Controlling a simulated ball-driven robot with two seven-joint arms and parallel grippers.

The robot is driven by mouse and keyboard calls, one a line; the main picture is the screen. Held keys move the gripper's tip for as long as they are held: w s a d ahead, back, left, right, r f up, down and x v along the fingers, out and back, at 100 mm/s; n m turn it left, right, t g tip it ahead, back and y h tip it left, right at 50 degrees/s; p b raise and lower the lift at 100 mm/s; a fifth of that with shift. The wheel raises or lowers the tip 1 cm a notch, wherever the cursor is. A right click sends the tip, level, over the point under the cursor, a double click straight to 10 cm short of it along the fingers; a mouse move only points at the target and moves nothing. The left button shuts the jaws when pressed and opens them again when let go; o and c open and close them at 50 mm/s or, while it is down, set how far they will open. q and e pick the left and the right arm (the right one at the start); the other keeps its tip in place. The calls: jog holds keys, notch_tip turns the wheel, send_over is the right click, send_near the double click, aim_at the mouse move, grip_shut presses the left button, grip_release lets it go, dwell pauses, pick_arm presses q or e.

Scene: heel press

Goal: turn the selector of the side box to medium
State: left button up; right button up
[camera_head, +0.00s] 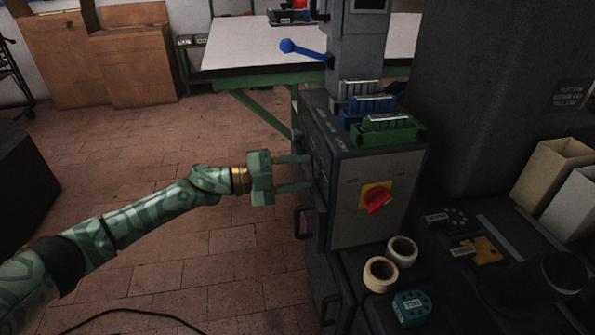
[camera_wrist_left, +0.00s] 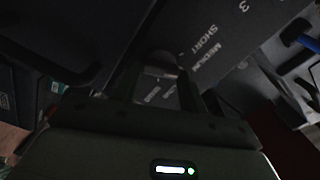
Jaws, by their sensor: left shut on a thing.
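The side box (camera_head: 385,165) is a dark box with a light grey front, standing on the bench. My left gripper (camera_head: 312,172) reaches its left side face from the left, fingers level. In the left wrist view the selector (camera_wrist_left: 160,66) is a dark rounded knob between the fingers, and the gripper is shut on it. White lettering on the panel (camera_wrist_left: 222,28) beside it reads SHORT and MEDIUM, with a 3 above; smaller lettering below is too dim to read. I cannot tell which mark the selector points to. In the head view the selector is hidden.
The box front carries a red rotary switch (camera_head: 378,198) on a yellow plate. Grey, blue and green bins (camera_head: 385,131) sit on top, near a blue ball-ended lever (camera_head: 303,49). Tape rolls (camera_head: 380,273) lie in front. A drawer handle (camera_head: 303,222) sticks out below my gripper.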

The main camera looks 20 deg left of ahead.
pick_arm(q)
jog(key=shift+f+m, duration=0.15)
jog(key=shift+m, duration=0.25)
jog(key=o, duration=1)
jog(key=shift+s+a, duration=0.15)
jog(key=shift+a, duration=0.1)
jog(key=p+v, duration=0.3)
jog(key=v, duration=1.2)
jog(key=shift+s+a+p, duration=0.3)
jog(key=shift+p, duration=0.05)
pick_arm(e)
jog(key=s+m+g, duration=0.1)
jog(key=s, duration=0.8)
jog(key=shift+s+d+f+m+y, duration=0.15)
jog(key=shift+s+f+m+y, duration=0.15)
jog(key=shift+f, duration=0.05)
